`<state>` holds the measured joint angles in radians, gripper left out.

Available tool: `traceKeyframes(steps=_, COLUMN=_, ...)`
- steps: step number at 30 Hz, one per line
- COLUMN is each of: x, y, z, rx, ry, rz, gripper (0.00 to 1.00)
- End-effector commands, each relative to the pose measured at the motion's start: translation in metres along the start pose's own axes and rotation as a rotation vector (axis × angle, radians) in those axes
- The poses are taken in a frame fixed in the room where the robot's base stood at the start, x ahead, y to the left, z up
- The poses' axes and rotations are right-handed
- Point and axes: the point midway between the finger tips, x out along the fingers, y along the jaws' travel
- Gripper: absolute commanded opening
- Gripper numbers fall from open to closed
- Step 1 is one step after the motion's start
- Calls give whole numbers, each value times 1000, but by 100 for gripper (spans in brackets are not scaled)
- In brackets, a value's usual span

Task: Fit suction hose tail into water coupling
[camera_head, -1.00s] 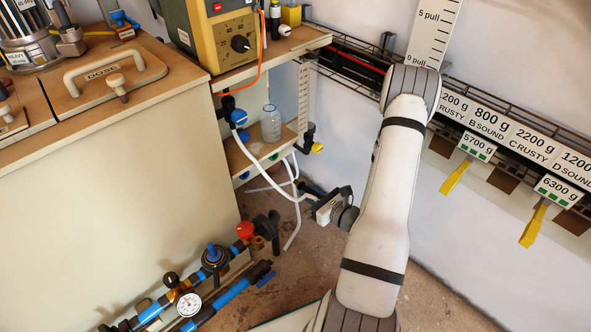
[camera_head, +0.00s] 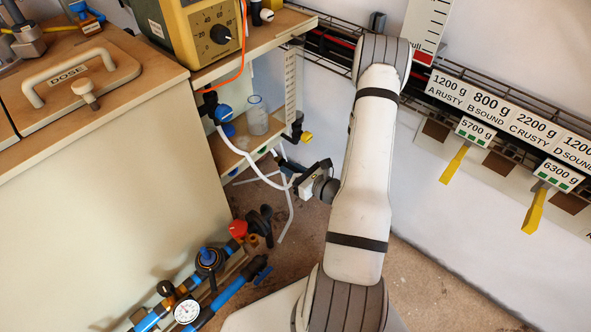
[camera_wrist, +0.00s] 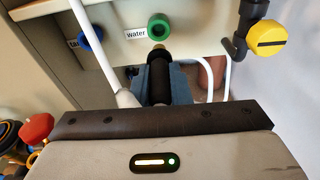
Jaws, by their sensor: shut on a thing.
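My gripper (camera_wrist: 159,88) is shut on the hose tail (camera_wrist: 157,78), a dark cylinder with a brass-coloured tip. The tip points at the coupling and overlaps its lower edge in the picture; I cannot tell whether they touch. In the head view my gripper (camera_head: 306,184) is below and right of the small lower shelf. A white hose (camera_head: 242,155) runs down from the shelf side toward it. The jaws hide part of the tail.
A blue ring coupling (camera_wrist: 90,38) sits left of the water one. A black elbow with a yellow cap (camera_wrist: 267,39) juts out at right. A clear bottle (camera_head: 257,116) stands on the lower shelf. Valves and a gauge (camera_head: 187,311) lie low at left.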

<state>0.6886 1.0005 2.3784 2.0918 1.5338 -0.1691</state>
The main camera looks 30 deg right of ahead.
Motion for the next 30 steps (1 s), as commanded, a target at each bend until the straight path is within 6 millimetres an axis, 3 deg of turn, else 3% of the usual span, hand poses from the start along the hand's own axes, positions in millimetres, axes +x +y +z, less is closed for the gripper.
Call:
traceKeyframes(steps=13, x=38, y=0, z=7, rx=-2, ry=-2, rz=0, gripper=0)
traceKeyframes(steps=30, x=43, y=-1, z=7, rx=0, ry=-2, rz=-4, gripper=0)
